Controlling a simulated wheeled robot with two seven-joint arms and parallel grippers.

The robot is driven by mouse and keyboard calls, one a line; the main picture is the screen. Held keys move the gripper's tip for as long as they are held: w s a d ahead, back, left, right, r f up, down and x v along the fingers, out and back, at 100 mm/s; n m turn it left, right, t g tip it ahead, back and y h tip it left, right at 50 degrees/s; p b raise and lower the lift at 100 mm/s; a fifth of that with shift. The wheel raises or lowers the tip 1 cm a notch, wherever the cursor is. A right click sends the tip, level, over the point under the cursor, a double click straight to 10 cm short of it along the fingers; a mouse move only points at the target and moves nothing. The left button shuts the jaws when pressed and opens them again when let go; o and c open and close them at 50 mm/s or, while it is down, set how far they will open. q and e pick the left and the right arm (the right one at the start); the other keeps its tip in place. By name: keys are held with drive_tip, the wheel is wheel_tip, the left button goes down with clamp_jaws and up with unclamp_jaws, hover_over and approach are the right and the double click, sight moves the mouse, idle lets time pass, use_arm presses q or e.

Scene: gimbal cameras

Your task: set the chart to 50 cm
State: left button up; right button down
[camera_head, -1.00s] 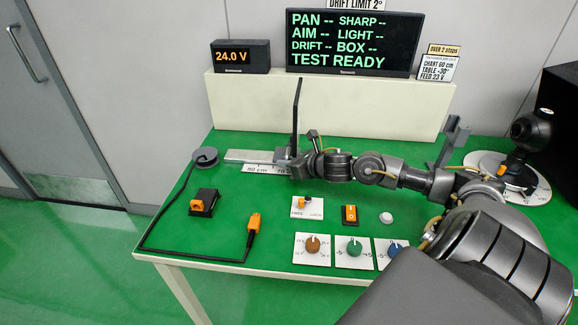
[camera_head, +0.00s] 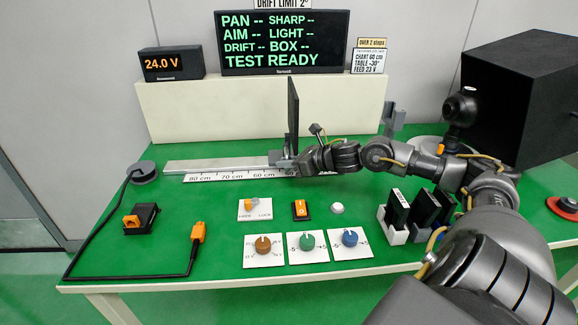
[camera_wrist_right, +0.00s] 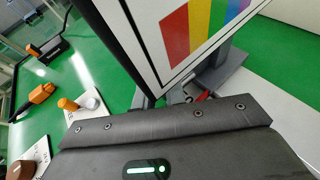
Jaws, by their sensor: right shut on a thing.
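The chart (camera_head: 293,105) is a dark upright panel seen edge-on in the head view. Its striped colour face shows in the right wrist view (camera_wrist_right: 205,30). The chart stands on a grey carriage (camera_head: 281,158) on a pale rail (camera_head: 215,165) with a cm scale (camera_head: 230,177). The labels 80, 70 and 60 are readable; the carriage stands just past 60, and the label near my gripper is partly hidden. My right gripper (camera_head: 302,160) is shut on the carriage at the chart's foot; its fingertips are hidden. My left gripper is not in view.
In front of the rail are a lock switch (camera_head: 251,206), an orange rocker (camera_head: 300,209) and three knobs (camera_head: 307,242). A cable (camera_head: 110,278) lies at left. A black box (camera_head: 525,95) stands at right.

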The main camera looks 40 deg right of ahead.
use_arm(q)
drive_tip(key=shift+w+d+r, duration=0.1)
use_arm(e)
drive_tip(key=shift+s, duration=0.1)
drive_tip(key=c, duration=1.5)
unclamp_jaws()
drive_tip(key=shift+o, duration=0.2)
